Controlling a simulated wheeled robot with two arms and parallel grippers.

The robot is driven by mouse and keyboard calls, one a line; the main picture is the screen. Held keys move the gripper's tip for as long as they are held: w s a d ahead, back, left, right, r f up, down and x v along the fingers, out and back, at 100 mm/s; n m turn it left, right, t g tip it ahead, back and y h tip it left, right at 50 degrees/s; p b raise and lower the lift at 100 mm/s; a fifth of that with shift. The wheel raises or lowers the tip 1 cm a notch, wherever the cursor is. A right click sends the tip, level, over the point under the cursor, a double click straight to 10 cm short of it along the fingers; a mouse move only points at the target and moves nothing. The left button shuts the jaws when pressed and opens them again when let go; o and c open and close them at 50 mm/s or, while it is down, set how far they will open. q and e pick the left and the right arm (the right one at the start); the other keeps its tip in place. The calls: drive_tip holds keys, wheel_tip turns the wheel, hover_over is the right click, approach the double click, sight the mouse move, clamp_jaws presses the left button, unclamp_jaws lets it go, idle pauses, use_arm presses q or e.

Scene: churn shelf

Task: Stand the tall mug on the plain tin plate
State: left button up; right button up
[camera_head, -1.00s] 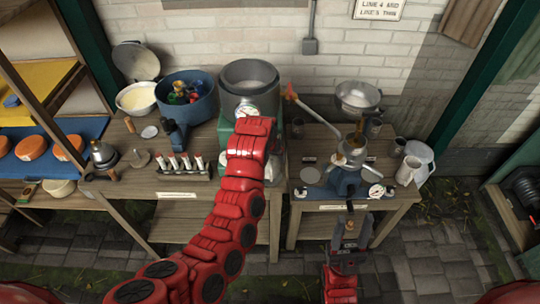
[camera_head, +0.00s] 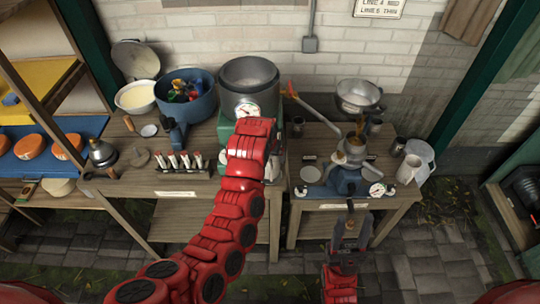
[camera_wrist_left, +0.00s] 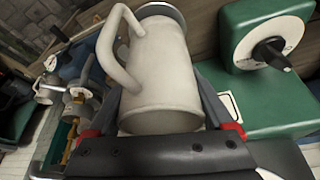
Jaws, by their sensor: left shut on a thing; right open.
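My left gripper (camera_wrist_left: 165,125) is shut on a cream tall mug (camera_wrist_left: 160,70), with a finger on either side of its body. The mug's big handle points left in the left wrist view. In the head view my red left arm hides the mug and the fingers, near the green scale (camera_head: 226,130). A pale round disc, perhaps the plain tin plate (camera_head: 311,174), lies on the right table, left of the blue-based machine; I cannot tell its finish. My right gripper (camera_head: 350,228) is open in front of the right table, with a small tan thing showing between its fingers.
The blue-based machine (camera_head: 347,180) with a grey arm stands mid-table. A white jug (camera_head: 408,168) and small cups stand at its right. Another round disc (camera_head: 140,157) and a rack of red-topped tubes (camera_head: 180,164) are on the left table. A gap separates the tables.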

use_arm(q)
drive_tip(key=shift+f+b, duration=0.35)
drive_tip(key=shift+f, duration=0.3)
drive_tip(key=o, duration=1.3)
drive_tip(key=shift+r, duration=0.15)
drive_tip(key=shift+r+p, duration=0.35)
drive_tip(key=shift+r, duration=1.75)
